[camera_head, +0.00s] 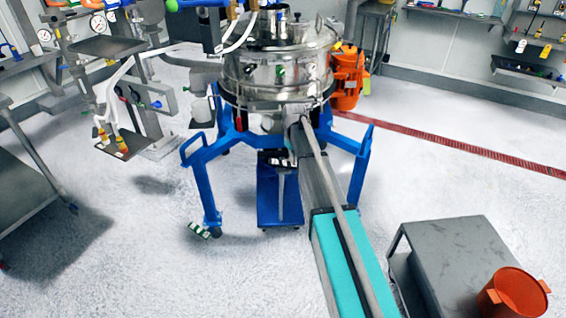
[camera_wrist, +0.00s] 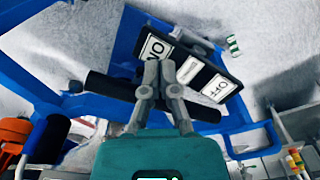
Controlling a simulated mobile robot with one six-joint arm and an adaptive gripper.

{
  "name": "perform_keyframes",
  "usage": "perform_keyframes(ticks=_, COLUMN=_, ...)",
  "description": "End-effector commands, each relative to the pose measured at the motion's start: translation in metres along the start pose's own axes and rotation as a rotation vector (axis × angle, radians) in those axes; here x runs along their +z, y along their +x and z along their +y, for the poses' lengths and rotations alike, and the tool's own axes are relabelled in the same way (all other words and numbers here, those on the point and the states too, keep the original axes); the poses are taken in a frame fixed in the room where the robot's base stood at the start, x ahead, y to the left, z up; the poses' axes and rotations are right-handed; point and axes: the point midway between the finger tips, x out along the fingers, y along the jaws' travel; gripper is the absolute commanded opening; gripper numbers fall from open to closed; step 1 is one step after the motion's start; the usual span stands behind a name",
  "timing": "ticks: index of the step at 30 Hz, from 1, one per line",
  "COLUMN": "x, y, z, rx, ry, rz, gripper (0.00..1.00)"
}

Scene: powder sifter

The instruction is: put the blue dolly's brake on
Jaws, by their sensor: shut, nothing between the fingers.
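The blue dolly (camera_head: 203,190) stands on the floor under a steel sifter, and its frame also shows in the wrist view (camera_wrist: 25,80). A black brake plate with white ON and OFF labels (camera_wrist: 218,88) lies across a blue part of the dolly in the wrist view. ON is at its left end and OFF at its right. I cannot tell which end is pressed down. My gripper (camera_wrist: 160,70) is shut and empty, its fingertips over the plate nearer the ON label. I cannot tell whether they touch it.
A grey cart (camera_head: 450,250) with an orange bucket (camera_head: 512,295) stands at the right front. A grey table (camera_head: 25,185) is at the left. Open floor lies on both sides.

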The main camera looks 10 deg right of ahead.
Motion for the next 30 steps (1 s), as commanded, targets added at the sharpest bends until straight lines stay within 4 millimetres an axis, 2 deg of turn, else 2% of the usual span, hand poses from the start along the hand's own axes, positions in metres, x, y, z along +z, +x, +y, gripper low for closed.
perform_keyframes(ticks=3, x=0.000, y=-0.010, z=0.000, rx=0.000, ry=0.000, rz=0.000, gripper=0.00)
perform_keyframes(ticks=30, x=0.000, y=-0.060, z=0.000, rx=0.000, ry=0.000, rz=0.000, gripper=0.00)
